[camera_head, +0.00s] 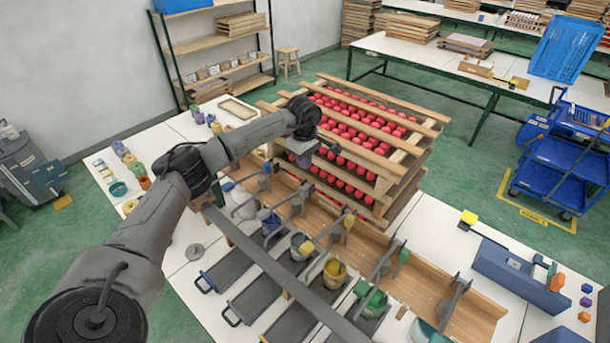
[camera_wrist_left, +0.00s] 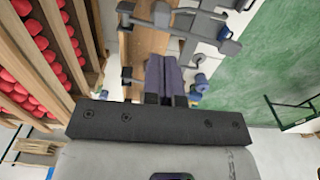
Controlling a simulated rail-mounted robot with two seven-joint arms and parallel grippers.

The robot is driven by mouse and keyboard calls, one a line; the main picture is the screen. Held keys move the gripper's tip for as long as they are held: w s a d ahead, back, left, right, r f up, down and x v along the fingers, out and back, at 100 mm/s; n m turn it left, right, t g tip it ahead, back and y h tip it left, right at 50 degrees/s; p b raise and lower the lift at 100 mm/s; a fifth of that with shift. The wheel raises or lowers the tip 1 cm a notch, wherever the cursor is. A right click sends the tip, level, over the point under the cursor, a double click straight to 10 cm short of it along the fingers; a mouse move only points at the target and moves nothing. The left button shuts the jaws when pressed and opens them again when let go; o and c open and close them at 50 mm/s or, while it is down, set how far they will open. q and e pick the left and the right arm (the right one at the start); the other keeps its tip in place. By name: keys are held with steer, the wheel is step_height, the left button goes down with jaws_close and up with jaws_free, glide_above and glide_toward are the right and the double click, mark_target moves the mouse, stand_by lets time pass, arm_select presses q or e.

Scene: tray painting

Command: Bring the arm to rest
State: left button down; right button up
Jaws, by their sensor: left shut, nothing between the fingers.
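My left arm (camera_head: 225,148) comes in from the left and reaches over the table, its wrist bent downward. My left gripper (camera_head: 303,160) hangs beside the near left corner of the stacked wooden trays, above the wooden rack. In the left wrist view its two dark fingers (camera_wrist_left: 164,62) are together and empty, with the wooden board (camera_wrist_left: 139,48) behind them. No right gripper shows in either view.
Wooden trays of red balls (camera_head: 374,128) stand close by my left gripper; red balls also fill the left of the wrist view (camera_wrist_left: 40,62). Paint pots, including a yellow one (camera_head: 334,271), line the rack. A blue cart (camera_head: 560,160) stands at right.

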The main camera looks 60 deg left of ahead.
arm_select(q)
step_height(320, 180, up, 5)
steer(key=shift+r+b, duration=0.1)
steer(key=shift+b, duration=0.25)
